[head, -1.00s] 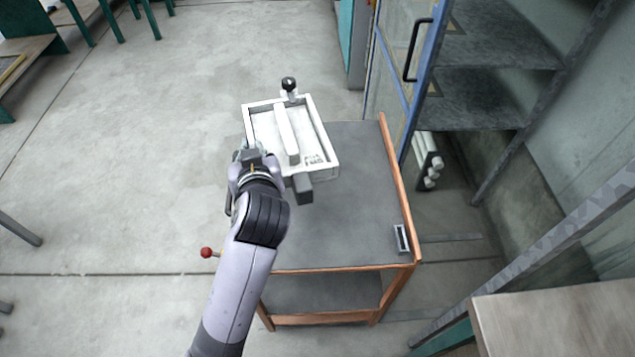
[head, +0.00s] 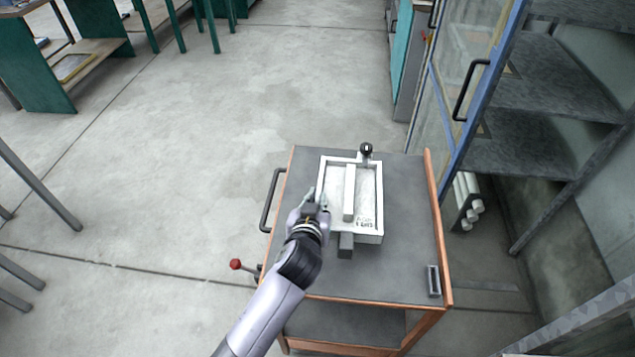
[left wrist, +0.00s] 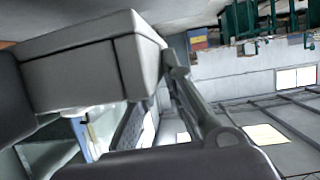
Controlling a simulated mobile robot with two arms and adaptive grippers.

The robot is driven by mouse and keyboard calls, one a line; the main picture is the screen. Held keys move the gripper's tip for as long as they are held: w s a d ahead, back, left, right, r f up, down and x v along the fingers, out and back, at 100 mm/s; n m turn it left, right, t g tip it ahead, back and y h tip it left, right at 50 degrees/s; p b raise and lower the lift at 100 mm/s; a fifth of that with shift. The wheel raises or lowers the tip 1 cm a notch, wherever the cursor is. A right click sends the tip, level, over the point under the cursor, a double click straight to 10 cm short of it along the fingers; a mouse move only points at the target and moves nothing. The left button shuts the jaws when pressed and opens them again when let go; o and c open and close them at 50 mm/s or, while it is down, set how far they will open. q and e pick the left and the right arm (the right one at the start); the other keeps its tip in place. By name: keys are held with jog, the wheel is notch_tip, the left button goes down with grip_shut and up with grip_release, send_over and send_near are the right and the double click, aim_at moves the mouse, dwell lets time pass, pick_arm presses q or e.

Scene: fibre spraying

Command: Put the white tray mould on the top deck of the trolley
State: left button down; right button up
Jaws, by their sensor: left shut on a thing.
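The white tray mould (head: 369,238) is a shallow rectangular frame with a raised bar along its middle, a black knob at its far end and a dark block at its near end. In the head view it is over the grey top deck (head: 395,275) of the trolley. I cannot tell whether it touches the deck. My left gripper (head: 318,208) is shut on the mould's left side. In the left wrist view a pale block-shaped part, likely the mould (left wrist: 85,75), fills the upper left between the fingers. My right gripper is not in view.
The trolley has a wooden rim (head: 437,225), a black handle (head: 270,200) and a red-knobbed lever (head: 236,265). A small metal bracket (head: 433,281) sits at the deck's near right corner. A blue-framed cabinet door (head: 470,90) stands behind right. Open floor lies to the left.

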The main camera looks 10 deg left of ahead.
pick_arm(q)
jog(key=shift+w+d+f+b, duration=0.1)
jog(key=shift+f+b, duration=0.2)
jog(key=shift+f, duration=3.2)
jog(key=c, duration=2.1)
grip_release()
jog(key=shift+f, duration=0.25)
jog(key=o, duration=0.4)
jog(key=shift+s, duration=0.2)
jog(key=b+v, duration=0.1)
jog(key=v, duration=1.1)
